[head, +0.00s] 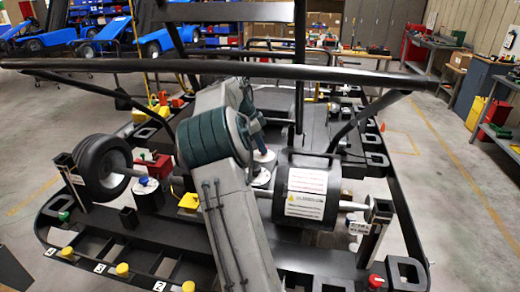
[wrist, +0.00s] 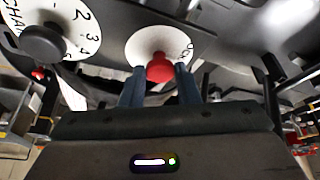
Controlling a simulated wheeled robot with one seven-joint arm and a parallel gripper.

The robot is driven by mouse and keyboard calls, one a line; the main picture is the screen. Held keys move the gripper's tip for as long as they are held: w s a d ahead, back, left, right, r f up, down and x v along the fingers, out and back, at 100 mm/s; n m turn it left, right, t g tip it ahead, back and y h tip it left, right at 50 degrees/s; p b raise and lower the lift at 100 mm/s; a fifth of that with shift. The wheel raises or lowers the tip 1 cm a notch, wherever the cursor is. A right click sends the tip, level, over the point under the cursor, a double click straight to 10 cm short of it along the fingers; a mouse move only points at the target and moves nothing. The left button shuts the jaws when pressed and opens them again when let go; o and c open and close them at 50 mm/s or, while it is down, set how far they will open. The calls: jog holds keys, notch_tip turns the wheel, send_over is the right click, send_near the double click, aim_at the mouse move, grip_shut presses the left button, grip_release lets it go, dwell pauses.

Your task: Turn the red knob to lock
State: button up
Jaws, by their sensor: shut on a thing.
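The red knob (wrist: 160,68) sits at the centre of a round white dial (wrist: 143,45) in the wrist view. My gripper (wrist: 159,74) has its two blue-grey fingers on either side of the knob, shut on it.
Left of the red knob is a black knob (wrist: 43,44) on a white dial with numbers and partly cut-off lettering. In the head view a long dark bar (head: 340,75) crosses above the stand. A black wheel (head: 100,168) and a labelled black cylinder (head: 306,190) flank my arm.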

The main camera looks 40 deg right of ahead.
aim_at(257, 160)
jog(key=n+b, duration=0.1)
jog(key=n, duration=0.1)
jog(key=n+t+b, duration=0.1)
jog(key=shift+s+f+n, duration=0.1)
jog(key=shift+s+n, duration=0.1)
jog(key=shift+n, duration=0.2)
jog(key=shift+s+n+t+b, duration=0.15)
jog(key=shift+n+t+b, duration=0.8)
jog(key=shift+n, duration=1.05)
jog(key=o, duration=1)
jog(key=shift+c, duration=0.2)
jog(key=v, duration=0.5)
jog(key=shift+a+r, duration=0.1)
jog(key=shift+r, duration=0.25)
jog(key=s+a+b, duration=0.3)
jog(key=s+a, duration=0.1)
jog(key=a, duration=0.7)
jog(key=shift+f, duration=0.2)
